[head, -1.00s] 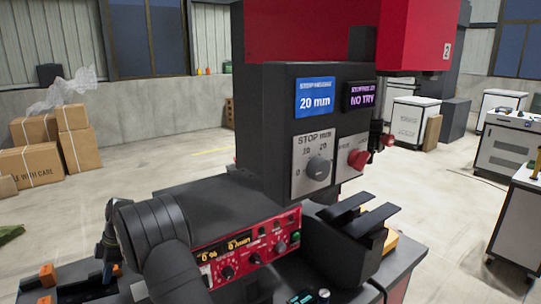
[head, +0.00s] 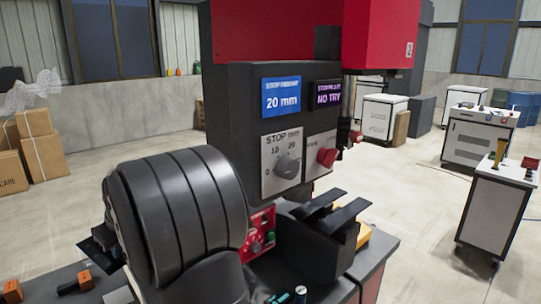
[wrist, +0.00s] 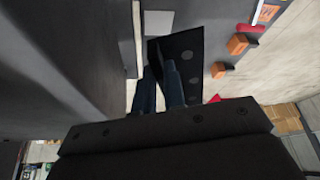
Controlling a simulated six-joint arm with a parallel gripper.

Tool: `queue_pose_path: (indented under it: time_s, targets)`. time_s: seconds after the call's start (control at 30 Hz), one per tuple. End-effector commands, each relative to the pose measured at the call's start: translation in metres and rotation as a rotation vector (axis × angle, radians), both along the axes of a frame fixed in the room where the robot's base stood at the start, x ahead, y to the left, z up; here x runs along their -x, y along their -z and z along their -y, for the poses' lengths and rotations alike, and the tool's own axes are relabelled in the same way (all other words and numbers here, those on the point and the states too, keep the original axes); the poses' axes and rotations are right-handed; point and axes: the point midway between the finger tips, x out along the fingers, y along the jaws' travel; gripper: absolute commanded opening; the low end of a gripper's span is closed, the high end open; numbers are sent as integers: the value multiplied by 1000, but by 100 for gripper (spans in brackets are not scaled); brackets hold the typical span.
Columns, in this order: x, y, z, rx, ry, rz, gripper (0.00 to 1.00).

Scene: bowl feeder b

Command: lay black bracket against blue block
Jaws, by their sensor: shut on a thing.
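My gripper (wrist: 162,78) is at the middle of the wrist view, its two dark blue fingers close together. It is shut on the black bracket (wrist: 192,48), a flat dark plate with several round holes. The bracket sticks out past the fingertips, up and to the right. I cannot pick out the blue block in either view.
A black machine with a stop dial (head: 286,166) and red knob (head: 327,157) stands behind my arm. Two dark rails (head: 335,215) stick out at the right. Orange blocks (head: 12,291) lie at lower left; orange blocks (wrist: 237,44) also show in the wrist view.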

Motion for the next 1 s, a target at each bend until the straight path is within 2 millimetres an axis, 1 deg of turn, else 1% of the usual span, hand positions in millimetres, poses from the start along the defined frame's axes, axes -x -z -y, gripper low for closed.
queue_pose_path:
  time_s: [0.03, 0.2, 0.33, 0.5, 0.67, 0.77, 0.87, 0.97, 1.0]
  targets:
    - [2, -8, 10, -2, 60, 4, 0]
    - [6, -24, 39, -1, 255, 3, 0]
    - [9, -31, 53, -2, 354, 1, 0]
    - [10, -35, 61, -2, 411, 0, 0]
    - [10, -34, 61, -1, 416, -1, 0]
    - [9, -31, 57, 2, 391, -3, 0]
    - [5, -25, 46, 7, 331, -8, 0]
    - [0, -12, 27, 18, 223, -15, 0]
    - [-2, -6, 18, 23, 170, -18, 0]
